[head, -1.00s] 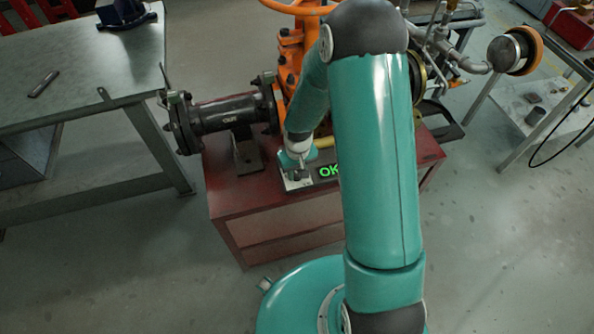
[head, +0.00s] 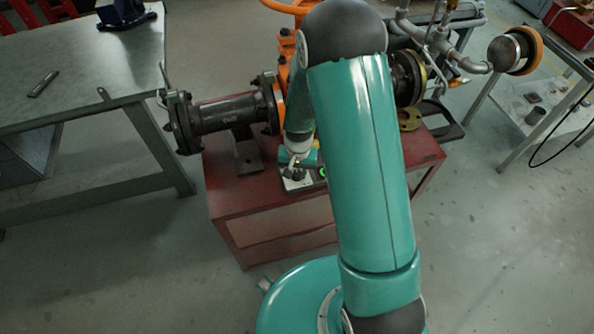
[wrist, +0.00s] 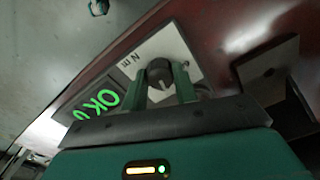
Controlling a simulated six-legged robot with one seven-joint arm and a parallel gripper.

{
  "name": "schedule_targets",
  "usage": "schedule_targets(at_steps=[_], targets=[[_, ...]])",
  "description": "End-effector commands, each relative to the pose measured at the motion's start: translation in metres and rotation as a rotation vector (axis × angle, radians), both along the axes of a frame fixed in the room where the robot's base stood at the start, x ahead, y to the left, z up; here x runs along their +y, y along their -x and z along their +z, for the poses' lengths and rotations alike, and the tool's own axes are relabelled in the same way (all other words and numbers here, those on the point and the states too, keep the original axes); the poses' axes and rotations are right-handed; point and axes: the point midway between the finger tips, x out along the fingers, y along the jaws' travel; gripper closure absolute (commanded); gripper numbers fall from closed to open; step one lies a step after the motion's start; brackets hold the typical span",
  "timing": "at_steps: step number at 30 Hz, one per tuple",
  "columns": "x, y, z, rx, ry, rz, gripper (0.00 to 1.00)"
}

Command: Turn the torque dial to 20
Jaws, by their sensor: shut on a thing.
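The torque dial is a dark round knob (wrist: 160,72) on a pale plate (wrist: 172,45) marked "N m" in the wrist view. My gripper (wrist: 162,82) is shut on the knob, one green finger on each side of it. In the head view my gripper (head: 297,166) is down at the small panel (head: 298,183) on the red stand. No dial number can be read.
The red stand (head: 265,205) carries a dark pipe (head: 225,113) with flanges, left of my arm, and an orange valve (head: 283,35) behind it. A grey workbench (head: 70,75) stands at left, another table (head: 545,115) at right. The floor in front is clear.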

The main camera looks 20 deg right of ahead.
Motion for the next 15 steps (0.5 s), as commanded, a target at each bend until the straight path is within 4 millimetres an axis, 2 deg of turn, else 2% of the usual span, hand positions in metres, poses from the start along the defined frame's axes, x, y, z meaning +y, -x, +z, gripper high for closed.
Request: schedule_targets(at_steps=[6,15], targets=[[0.0002,-0.0010,0.0012,-0.002,0.000,-0.138,0.94],[0.0004,-0.0010,0.0013,-0.003,-0.001,-0.233,0.94]])
